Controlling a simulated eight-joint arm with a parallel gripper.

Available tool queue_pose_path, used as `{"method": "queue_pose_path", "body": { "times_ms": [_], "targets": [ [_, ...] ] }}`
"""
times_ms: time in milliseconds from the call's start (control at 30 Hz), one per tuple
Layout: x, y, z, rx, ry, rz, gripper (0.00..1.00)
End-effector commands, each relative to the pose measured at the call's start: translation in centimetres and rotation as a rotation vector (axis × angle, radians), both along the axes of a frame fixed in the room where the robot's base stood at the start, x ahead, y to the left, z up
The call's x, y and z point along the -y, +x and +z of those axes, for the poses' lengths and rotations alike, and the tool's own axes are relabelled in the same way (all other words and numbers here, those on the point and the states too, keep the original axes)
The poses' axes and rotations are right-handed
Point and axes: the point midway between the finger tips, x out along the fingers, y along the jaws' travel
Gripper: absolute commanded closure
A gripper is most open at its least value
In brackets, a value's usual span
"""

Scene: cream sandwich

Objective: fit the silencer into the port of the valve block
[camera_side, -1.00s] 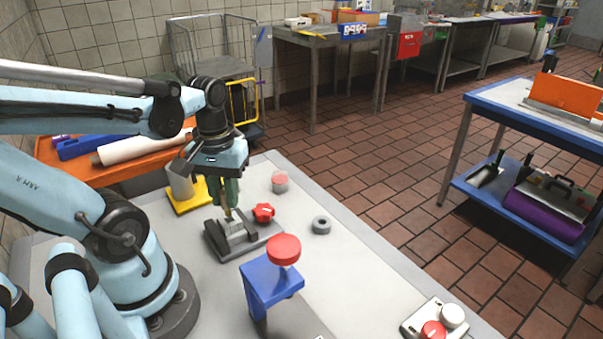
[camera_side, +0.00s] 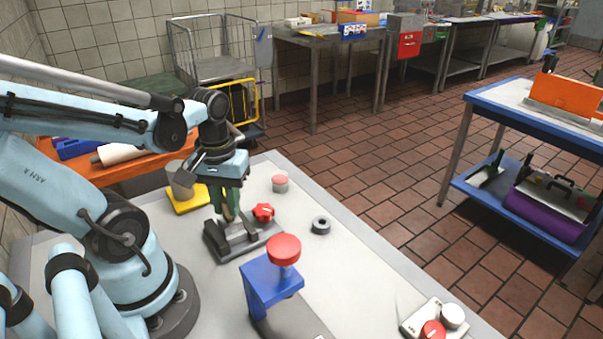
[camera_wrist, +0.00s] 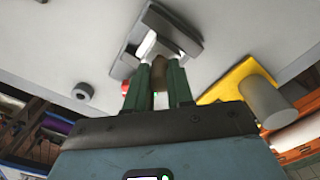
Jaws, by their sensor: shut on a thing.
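My gripper (camera_side: 229,217) points down over the grey fixture (camera_side: 212,243), its dark green fingers close above it. In the wrist view, my gripper (camera_wrist: 160,65) is shut on the silencer (camera_wrist: 159,70), a small brownish cylinder between the fingertips. The light-grey valve block (camera_wrist: 147,46) sits in the fixture just beyond the fingertips. The fingers and silencer cover most of the block and its port. The silencer's lower end is at or very near the block; I cannot tell whether it touches or is in the port.
A red star knob (camera_side: 263,212) stands beside the fixture. A grey ring (camera_side: 320,225), a blue stand with a red button (camera_side: 284,250) and a yellow-based holder (camera_side: 188,202) stand around it.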

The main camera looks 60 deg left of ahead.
Motion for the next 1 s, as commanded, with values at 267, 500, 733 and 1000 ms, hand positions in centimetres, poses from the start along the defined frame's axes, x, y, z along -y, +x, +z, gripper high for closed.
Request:
{"method": "queue_pose_path", "body": {
  "times_ms": [267,500,733,1000],
  "targets": [
    [0.0,0.0,-0.6,0.0,0.0,0.0,1.0],
    [0.0,0.0,-1.2,0.0,0.0,0.0,1.0],
    [0.0,0.0,-1.2,0.0,0.0,0.0,0.49],
    [0.0,0.0,-1.1,0.0,0.0,0.0,0.49]
  ]
}}
